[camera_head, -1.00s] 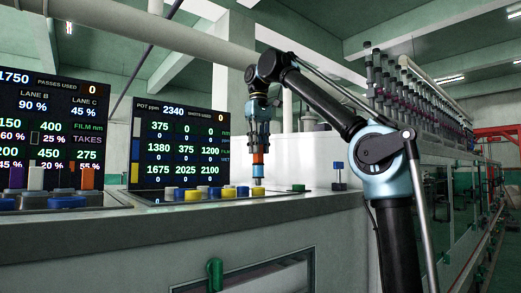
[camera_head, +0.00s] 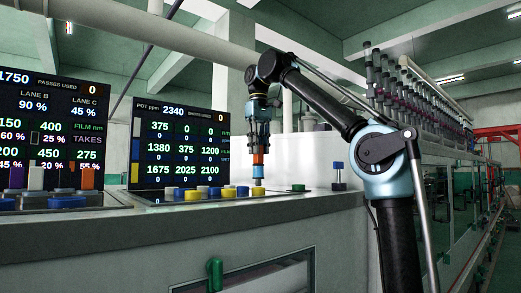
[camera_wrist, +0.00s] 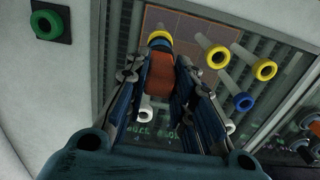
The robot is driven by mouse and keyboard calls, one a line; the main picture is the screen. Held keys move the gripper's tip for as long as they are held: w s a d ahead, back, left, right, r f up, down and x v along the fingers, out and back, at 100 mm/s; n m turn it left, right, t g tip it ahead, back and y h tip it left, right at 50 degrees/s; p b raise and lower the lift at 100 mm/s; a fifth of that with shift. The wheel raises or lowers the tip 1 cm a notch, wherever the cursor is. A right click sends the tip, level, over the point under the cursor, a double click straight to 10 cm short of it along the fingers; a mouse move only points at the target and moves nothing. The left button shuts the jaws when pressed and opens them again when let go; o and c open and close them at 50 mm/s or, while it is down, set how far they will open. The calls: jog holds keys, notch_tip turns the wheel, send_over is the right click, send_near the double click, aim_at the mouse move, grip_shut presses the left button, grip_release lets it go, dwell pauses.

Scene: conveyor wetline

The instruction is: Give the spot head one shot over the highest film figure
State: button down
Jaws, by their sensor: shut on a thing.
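My gripper (camera_head: 260,142) is shut on an orange tool with a blue lower part (camera_head: 258,171). It holds the tool upright above the right end of the console's row of coloured pieces. In the wrist view, the orange body (camera_wrist: 160,72) sits between the fingers, with a yellow and blue ring at its far end, over a brown gridded plate (camera_wrist: 208,26). I cannot tell whether it touches anything. The right screen (camera_head: 183,137) reads pot 2340 ppm and shots used 0. Its rows read 375, 0, 0; 1380, 375, 1200; 1675, 2025, 2100. The bottom-right 2100 is highest.
Yellow rings (camera_wrist: 265,69), a blue ring (camera_wrist: 243,102) and a white ring (camera_wrist: 145,115) surround the gripper in the wrist view. A green knob (camera_head: 298,187) and a blue-topped post (camera_head: 338,175) stand right of it. Another screen (camera_head: 50,130) stands at left.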

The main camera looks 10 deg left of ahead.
jog(key=shift+f, duration=1.25)
dwell(0.3)
